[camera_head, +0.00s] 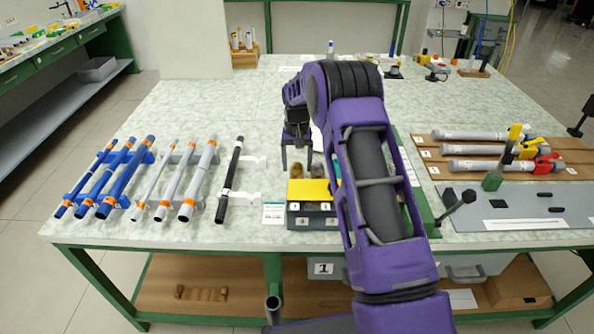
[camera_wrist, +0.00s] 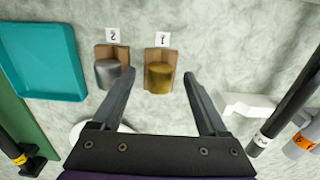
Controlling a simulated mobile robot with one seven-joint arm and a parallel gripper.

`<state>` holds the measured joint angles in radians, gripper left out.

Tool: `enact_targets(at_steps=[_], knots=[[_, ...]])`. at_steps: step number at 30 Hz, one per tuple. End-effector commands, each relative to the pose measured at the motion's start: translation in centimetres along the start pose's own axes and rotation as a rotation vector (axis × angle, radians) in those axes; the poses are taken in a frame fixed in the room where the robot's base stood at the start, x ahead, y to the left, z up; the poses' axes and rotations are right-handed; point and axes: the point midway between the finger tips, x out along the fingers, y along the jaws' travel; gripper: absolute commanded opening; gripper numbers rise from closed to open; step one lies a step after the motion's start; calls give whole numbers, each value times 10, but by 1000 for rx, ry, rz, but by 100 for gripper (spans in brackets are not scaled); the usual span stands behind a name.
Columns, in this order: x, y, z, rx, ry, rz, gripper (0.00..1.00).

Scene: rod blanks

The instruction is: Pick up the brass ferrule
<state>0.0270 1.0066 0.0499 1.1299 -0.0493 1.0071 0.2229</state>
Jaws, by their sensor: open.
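The brass ferrule (camera_wrist: 158,78) sits in a small wooden holder (camera_wrist: 172,57) beside a card marked 1 in the wrist view. In the head view the brass ferrule (camera_head: 297,170) shows just below my gripper (camera_head: 297,158), behind the yellow block. My gripper (camera_wrist: 159,74) is open and empty. In the wrist view its two fingers point at the brass ferrule, which appears between the fingertips. The height gap is hard to judge. A grey metal ferrule (camera_wrist: 108,73) sits in a similar holder by a card marked 2, just left of the left finger.
A teal tray (camera_wrist: 42,62) lies left of the grey ferrule. A white support (camera_wrist: 248,106) and a dark rod (camera_wrist: 288,103) lie to the right. A yellow block (camera_head: 309,190) stands in front of the ferrules. Blue and grey rods (camera_head: 172,180) lie on the left of the table.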

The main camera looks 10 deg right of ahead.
Motion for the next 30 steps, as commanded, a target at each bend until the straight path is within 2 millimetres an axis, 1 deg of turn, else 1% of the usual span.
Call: enact_targets(at_steps=[3, 8, 9, 20, 26, 28, 30], knots=[[5, 0, 0, 0, 1, 0, 76], [5, 0, 0, 0, 1, 0, 76], [5, 0, 0, 0, 1, 0, 75], [5, 0, 0, 0, 1, 0, 10], [4, 0, 0, 0, 1, 0, 9], [2, 0, 0, 0, 2, 0, 9], [-6, 0, 0, 0, 3, 0, 9]])
